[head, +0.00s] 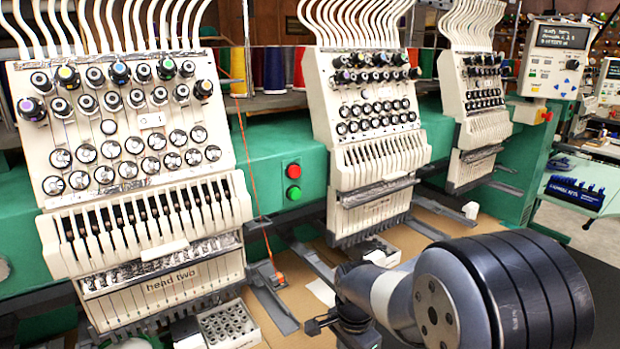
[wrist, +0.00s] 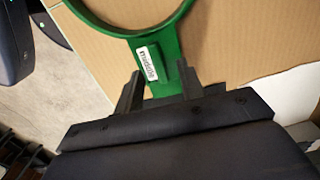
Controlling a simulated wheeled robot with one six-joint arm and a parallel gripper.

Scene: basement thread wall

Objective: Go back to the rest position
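My gripper (wrist: 160,88) shows in the wrist view with its two dark fingers spread apart. A green hoop (wrist: 108,24) lies on a brown cardboard surface (wrist: 240,40) just beyond the fingertips. Its handle, with a white label (wrist: 147,62) reading "middle", reaches down between the fingers. A strip of cardboard seems to show between the left finger and the handle; the right finger is close to the handle or overlaps it in view. In the head view my arm covers the lower right, and neither the fingertips nor the hoop can be made out.
Several embroidery heads stand along the green machine, the nearest (head: 135,165) marked "head two". Bobbin trays (head: 228,325) and a hanging orange thread (head: 255,180) are near it. A control panel (head: 553,58) is at the right. The wrist view shows pale floor (wrist: 60,80) beyond the cardboard's edge.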

